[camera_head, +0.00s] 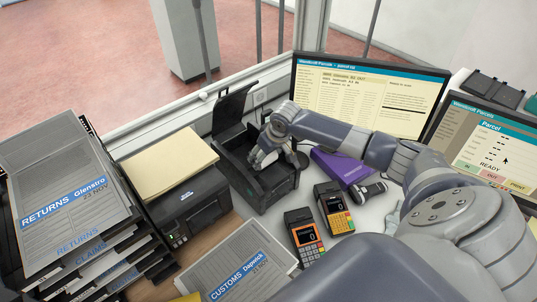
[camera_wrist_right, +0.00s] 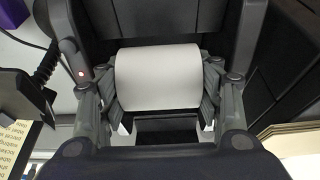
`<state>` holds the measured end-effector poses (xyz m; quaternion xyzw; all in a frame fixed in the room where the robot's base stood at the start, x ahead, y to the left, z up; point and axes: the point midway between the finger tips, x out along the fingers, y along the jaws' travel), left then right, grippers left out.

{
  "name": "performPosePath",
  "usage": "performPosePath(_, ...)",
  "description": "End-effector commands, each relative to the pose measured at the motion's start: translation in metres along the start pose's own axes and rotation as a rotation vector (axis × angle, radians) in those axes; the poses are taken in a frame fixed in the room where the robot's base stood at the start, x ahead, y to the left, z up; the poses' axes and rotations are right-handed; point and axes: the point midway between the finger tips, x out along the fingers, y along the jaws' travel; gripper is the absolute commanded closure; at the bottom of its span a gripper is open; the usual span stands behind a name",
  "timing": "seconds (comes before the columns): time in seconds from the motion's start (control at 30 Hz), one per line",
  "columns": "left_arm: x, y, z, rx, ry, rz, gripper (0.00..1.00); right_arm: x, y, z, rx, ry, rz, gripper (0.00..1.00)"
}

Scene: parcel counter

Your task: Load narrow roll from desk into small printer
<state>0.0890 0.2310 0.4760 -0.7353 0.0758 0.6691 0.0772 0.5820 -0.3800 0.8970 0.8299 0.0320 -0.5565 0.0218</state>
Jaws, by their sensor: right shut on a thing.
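The small black printer (camera_head: 262,182) stands on the counter with its lid (camera_head: 234,108) raised. My right gripper (camera_head: 266,158) reaches down into the open printer from above. In the right wrist view, my right gripper (camera_wrist_right: 160,92) is shut on the white narrow roll (camera_wrist_right: 157,77), one finger at each end. The roll lies across the dark bay of the printer (camera_wrist_right: 165,128). I cannot tell whether it touches the bay floor. In the head view the roll is hidden by my gripper. My left gripper is not in view.
A larger black printer (camera_head: 192,213) with yellowish paper (camera_head: 168,163) stands left of the small one. Two card terminals (camera_head: 305,236), a purple box (camera_head: 341,167) and a scanner (camera_head: 368,191) lie to the right. Stacked trays (camera_head: 68,200) fill the left; monitors (camera_head: 366,93) stand behind.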

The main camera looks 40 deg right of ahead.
Motion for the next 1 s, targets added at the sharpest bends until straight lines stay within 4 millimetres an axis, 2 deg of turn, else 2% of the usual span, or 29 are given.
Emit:
performPosePath(0.03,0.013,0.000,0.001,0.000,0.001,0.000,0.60,0.010,-0.001,-0.002,0.000,0.004,-0.001,0.68)
performPosePath(0.23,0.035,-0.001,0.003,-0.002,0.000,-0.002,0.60,0.026,-0.001,-0.010,0.000,0.003,-0.002,0.68)
performPosePath(0.7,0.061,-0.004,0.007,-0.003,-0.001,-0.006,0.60,0.075,-0.001,-0.012,0.001,0.002,-0.002,0.68)
performPosePath(1.0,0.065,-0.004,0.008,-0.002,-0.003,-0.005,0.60,0.084,-0.001,-0.013,0.000,0.001,-0.001,0.68)
